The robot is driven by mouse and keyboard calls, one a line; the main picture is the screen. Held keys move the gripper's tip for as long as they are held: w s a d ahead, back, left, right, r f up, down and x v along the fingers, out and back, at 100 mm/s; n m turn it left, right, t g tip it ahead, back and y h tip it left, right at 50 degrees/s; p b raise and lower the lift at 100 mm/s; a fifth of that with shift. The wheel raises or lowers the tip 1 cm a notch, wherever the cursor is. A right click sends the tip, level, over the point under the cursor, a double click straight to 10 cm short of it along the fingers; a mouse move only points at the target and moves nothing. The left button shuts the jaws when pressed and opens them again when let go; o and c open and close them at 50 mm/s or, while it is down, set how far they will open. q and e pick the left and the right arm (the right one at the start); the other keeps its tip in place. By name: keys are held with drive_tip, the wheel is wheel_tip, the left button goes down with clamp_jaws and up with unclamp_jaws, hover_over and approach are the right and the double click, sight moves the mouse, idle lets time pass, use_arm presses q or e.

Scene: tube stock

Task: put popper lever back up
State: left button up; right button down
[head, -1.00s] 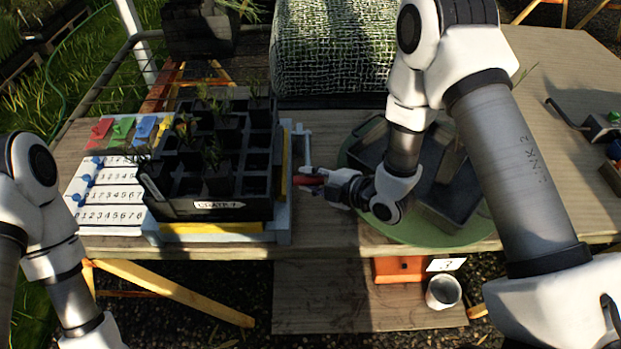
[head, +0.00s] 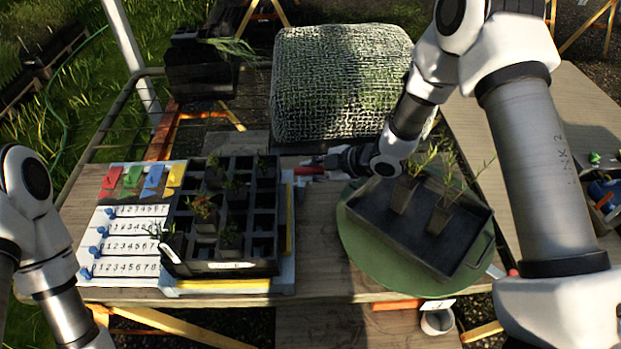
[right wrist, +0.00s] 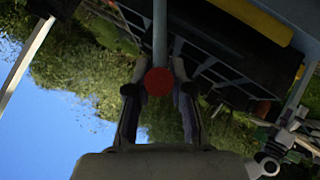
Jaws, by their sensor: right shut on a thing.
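The popper lever shows in the right wrist view as a grey rod with a round red knob (right wrist: 159,82) at its end. In the head view its red grip (head: 309,170) is at the back right corner of the plant crate. My right gripper (head: 335,163) is at this grip, with its fingers (right wrist: 160,90) on both sides of the knob, shut on it. The black plant crate (head: 222,267) sits in a pale frame with yellow strips. The lever's pivot is not clear in either view.
A dark tray (head: 465,255) with potted seedlings stands on a round green mat (head: 372,262) at the right. A board with number rows (head: 122,268) and coloured tags lies left of the crate. A mesh-covered block (head: 340,85) is behind. Bare table lies between crate and mat.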

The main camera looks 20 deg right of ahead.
drive_tip(key=shift+w+d+r, duration=0.1)
drive_tip(key=shift+w+r, duration=0.15)
drive_tip(key=shift+w, duration=0.15)
drive_tip(key=c, duration=1)
unclamp_jaws()
drive_tip(key=shift+d, duration=0.1)
drive_tip(key=v, duration=1.2)
